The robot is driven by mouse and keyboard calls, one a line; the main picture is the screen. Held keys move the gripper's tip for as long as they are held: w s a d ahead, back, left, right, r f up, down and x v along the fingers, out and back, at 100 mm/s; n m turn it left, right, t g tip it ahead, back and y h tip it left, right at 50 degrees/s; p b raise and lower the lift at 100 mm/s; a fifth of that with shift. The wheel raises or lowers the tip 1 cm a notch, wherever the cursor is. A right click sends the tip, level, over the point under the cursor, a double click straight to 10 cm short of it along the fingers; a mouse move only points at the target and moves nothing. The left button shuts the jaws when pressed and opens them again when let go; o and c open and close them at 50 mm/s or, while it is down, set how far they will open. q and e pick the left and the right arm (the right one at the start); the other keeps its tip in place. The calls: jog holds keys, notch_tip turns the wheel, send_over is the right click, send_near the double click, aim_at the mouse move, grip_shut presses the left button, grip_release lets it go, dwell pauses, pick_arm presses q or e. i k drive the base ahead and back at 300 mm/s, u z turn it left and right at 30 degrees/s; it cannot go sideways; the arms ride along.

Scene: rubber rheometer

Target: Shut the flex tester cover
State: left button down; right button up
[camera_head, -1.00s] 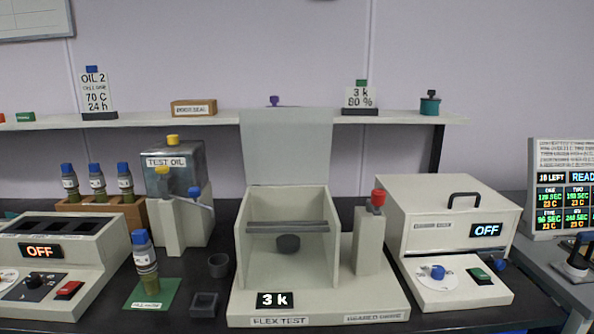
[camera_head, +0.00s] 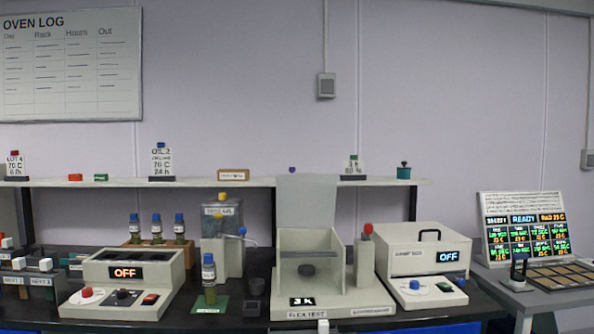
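The flex tester (camera_head: 355,303) stands on the dark bench in the lower middle, with a "FLEX TEST" label on its front edge and a "3 k" display. Its cover (camera_head: 306,205) is a pale grey translucent panel. The cover stands upright at the back of the box, so the box is open at the top and front. A red knob (camera_head: 368,229) tops the post at the box's right. Neither of my grippers is in view.
A unit reading OFF (camera_head: 135,258) and a blue-capped vial (camera_head: 208,271) stand left of the tester. A box-shaped unit with a black handle (camera_head: 414,261) stands close at its right. A shelf (camera_head: 250,182) runs behind, and the cover's top reaches its height.

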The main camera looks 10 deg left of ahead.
aim_at(304, 199)
jog(key=z, duration=0.85)
jog(key=i, duration=1.15)
jog(key=u, duration=0.3)
